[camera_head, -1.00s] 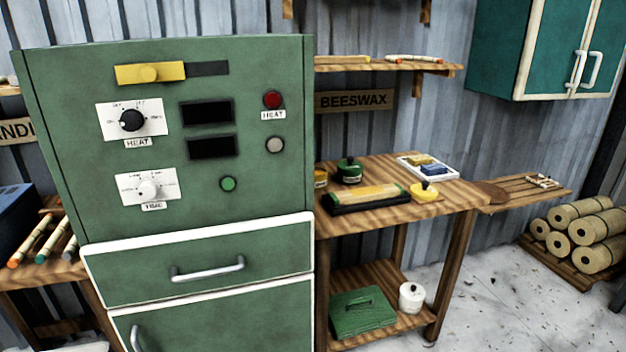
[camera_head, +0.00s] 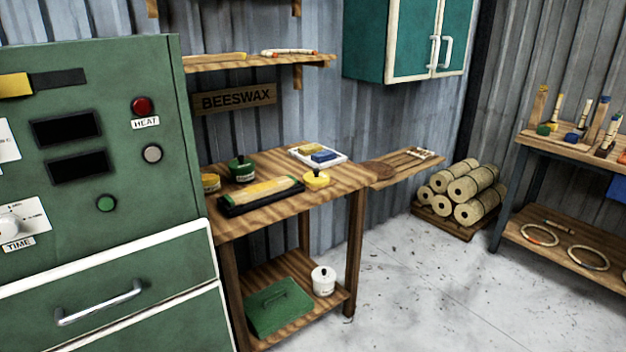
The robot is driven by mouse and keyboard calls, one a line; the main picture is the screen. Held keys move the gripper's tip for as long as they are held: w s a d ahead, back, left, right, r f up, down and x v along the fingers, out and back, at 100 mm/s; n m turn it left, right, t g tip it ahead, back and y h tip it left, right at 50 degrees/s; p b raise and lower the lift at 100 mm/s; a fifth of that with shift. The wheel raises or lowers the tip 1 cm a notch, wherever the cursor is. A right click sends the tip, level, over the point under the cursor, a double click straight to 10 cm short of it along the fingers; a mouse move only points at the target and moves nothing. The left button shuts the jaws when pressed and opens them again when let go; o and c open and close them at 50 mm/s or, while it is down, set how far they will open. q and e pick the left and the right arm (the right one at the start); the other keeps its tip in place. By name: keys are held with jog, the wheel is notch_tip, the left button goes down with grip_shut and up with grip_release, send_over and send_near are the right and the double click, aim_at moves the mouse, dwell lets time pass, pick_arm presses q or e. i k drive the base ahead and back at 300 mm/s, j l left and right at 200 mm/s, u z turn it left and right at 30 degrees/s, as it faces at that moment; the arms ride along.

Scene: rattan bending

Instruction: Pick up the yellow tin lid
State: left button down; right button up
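A small yellow lid with a knob (camera_head: 316,179) sits near the front right of the wooden bench (camera_head: 338,184), beside a black tray. A green tin with a dark knobbed lid (camera_head: 242,169) stands further back on the bench. A small yellowish tin (camera_head: 210,182) stands at the bench's left end, partly hidden by the green cabinet. Neither of my grippers shows in the head view.
The green cabinet (camera_head: 90,220) with drawers blocks the left. A black tray with a yellow block (camera_head: 262,196) and a white tray (camera_head: 318,155) share the bench. Below are a green box (camera_head: 279,306) and a white pot (camera_head: 323,281).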

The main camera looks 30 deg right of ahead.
aim_at(316, 178)
jog(key=i+l+u, duration=0.1)
jog(key=l+u, duration=0.25)
jog(key=l, duration=0.2)
jog(key=l+u, duration=0.75)
jog(key=l, duration=0.3)
